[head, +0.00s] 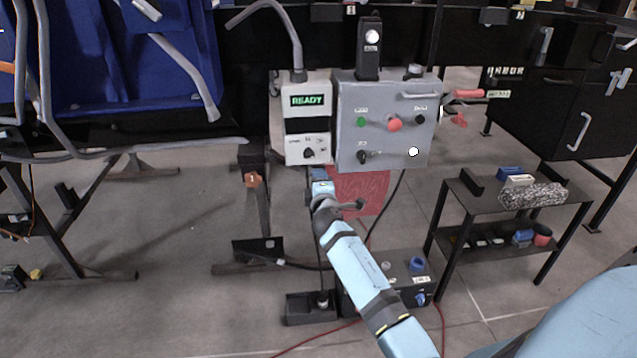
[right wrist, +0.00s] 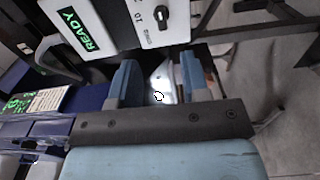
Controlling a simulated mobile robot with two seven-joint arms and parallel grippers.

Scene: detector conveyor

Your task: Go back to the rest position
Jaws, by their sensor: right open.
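My right arm reaches up from the lower right in the head view. Its gripper (head: 320,180) is in front of and just below the white box with the green READY display (head: 308,120). In the right wrist view the two blue fingers of this gripper (right wrist: 158,78) stand apart with nothing held between them. The white box (right wrist: 150,22) with its black knob (right wrist: 160,14) shows just beyond the fingertips. I cannot tell whether the fingers touch it. My left gripper is not in view.
A grey control box (head: 388,145) with green, red and black controls hangs right of the READY box. A dark two-level cart (head: 470,205) stands at right. A blue bin (head: 130,60) is at upper left. Open floor (head: 180,300) lies at lower left.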

